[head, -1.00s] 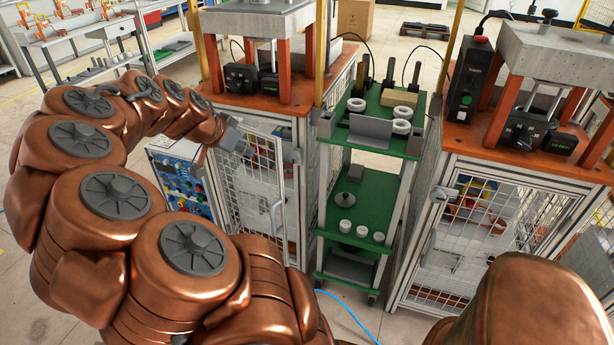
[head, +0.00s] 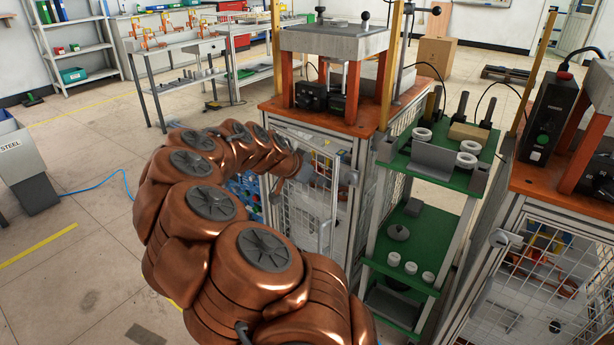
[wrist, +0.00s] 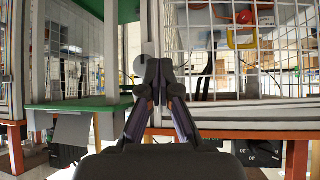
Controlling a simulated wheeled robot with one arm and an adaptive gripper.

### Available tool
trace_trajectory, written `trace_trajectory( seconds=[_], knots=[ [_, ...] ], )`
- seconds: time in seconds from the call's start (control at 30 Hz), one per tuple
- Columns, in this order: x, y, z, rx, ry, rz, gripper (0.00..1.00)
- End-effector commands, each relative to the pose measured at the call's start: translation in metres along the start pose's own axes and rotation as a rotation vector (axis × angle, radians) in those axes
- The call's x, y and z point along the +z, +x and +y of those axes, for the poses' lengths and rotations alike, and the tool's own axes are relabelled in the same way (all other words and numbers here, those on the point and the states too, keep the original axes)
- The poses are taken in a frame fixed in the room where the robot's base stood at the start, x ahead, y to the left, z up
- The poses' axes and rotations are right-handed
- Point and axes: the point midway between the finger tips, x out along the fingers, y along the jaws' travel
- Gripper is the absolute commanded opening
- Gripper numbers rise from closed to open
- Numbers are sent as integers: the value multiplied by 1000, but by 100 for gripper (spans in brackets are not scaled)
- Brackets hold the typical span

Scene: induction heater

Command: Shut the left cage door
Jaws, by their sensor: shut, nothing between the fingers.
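The left cage (head: 345,215) stands under the left press's orange top. Its mesh door (head: 310,210) has a light frame and an upright handle (head: 325,236). The door is at or close to the front of the cage; I cannot tell whether a narrow gap is left. My copper arm reaches to the upper part of the door, and its end hides some of it in the head view. In the wrist view, which looks upside down, my gripper (wrist: 159,68) has its fingertips together and empty, in front of a light upright post (wrist: 152,35) beside the mesh.
A green shelf trolley (head: 425,240) with white rings stands close to the right of the left cage. The right cage (head: 520,280) is further right. A work table (head: 175,60) stands behind on the left.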

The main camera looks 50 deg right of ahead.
Motion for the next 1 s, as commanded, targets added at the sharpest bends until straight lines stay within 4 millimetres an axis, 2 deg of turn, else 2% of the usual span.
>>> trace_trajectory(
  seconds=[0.3,0.87,1.0],
  knots=[
    [-20,24,0,2,-1,-2,0],
    [-27,30,0,0,-2,-1,0],
    [-39,40,7,-7,-4,-4,0]
  ],
)
